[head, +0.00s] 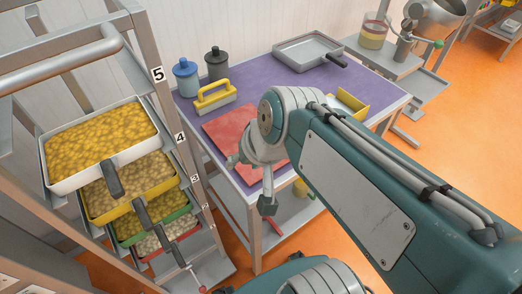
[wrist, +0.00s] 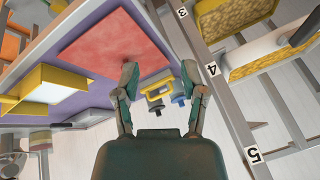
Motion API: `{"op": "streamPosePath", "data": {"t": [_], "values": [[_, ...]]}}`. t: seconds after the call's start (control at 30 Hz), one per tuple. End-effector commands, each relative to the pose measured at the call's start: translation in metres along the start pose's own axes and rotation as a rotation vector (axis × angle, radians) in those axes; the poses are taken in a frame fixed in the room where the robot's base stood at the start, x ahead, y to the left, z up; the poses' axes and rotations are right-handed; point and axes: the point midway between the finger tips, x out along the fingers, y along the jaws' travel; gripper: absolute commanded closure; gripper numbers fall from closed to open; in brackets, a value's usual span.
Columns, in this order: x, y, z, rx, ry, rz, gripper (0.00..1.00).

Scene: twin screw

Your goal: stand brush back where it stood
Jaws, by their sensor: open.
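The brush (head: 214,97), with a yellow loop handle over a pale block, rests handle-up on the purple table top (head: 272,85), behind the red mat (head: 232,132) and in front of two jars. In the wrist view the brush (wrist: 156,87) shows beyond the fingers, in the gap between them. My gripper (head: 250,183) is near the table's front edge, to the right of and nearer than the brush. In the wrist view my gripper (wrist: 171,72) has its fingers spread with nothing between them. The brush's underside is hidden.
A blue jar (head: 186,80) and a dark jar (head: 216,64) stand close behind the brush. A grey pan (head: 308,50) lies at the back, a yellow scoop-like box (head: 348,103) at the right. A rack (head: 164,108) with several filled trays stands at the left.

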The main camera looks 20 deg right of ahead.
Motion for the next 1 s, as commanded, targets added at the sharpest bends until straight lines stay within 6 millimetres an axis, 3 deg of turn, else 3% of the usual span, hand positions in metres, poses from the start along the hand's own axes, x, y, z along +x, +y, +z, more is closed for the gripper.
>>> {"op": "streamPosePath", "data": {"t": [0.1,0.27,1.0], "values": [[-0.015,0.018,0.008,-0.166,0.049,0.103,0.45],[-0.024,0.031,0.012,-0.273,0.077,0.18,0.45],[-0.024,0.032,0.011,-0.281,0.078,0.188,0.45]]}}
